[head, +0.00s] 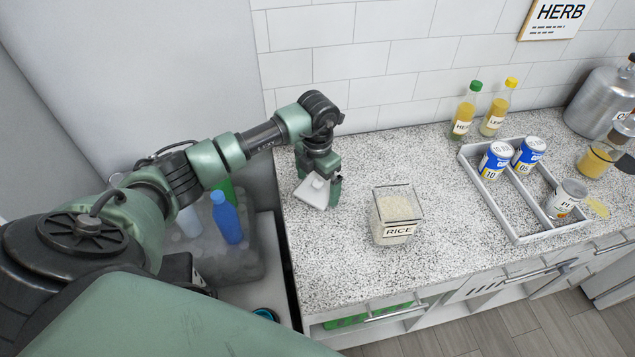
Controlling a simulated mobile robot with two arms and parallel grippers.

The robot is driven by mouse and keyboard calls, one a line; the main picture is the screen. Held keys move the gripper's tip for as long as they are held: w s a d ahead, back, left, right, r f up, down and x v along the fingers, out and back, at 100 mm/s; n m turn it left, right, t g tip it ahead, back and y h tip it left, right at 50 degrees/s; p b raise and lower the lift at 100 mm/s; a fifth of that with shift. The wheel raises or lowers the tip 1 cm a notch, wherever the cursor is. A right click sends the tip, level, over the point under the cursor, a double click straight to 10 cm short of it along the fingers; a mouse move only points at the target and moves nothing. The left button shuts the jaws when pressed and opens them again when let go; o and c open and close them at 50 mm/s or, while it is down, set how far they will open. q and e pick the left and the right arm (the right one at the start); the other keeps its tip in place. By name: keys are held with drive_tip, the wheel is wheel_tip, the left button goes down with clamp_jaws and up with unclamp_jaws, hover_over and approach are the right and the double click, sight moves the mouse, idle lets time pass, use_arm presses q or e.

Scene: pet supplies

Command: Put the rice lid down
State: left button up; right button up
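The rice container (393,222) is a clear square box labelled RICE, open at the top with pale grain inside. It stands upright on the speckled counter (345,258). The rice lid (314,191) is a white square piece, tilted, at my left gripper (319,185), left of the container. The gripper points down over the counter's left part and appears shut on the lid. I cannot tell whether the lid touches the counter. My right gripper is not in view.
A white divided tray (517,225) with several cans stands to the right. Two bottles (465,110) stand by the wall. A metal pot (598,102) is at the far right. A lower bin with a blue bottle (226,218) lies left of the counter edge. Counter around the container is clear.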

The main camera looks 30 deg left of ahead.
sight(318, 183)
use_arm(q)
drive_tip(key=shift+r, duration=0.4)
wheel_tip(318, 183, up, 12)
drive_tip(key=b, duration=0.4)
drive_tip(key=shift+f, duration=0.2)
drive_tip(key=shift+f, duration=0.1)
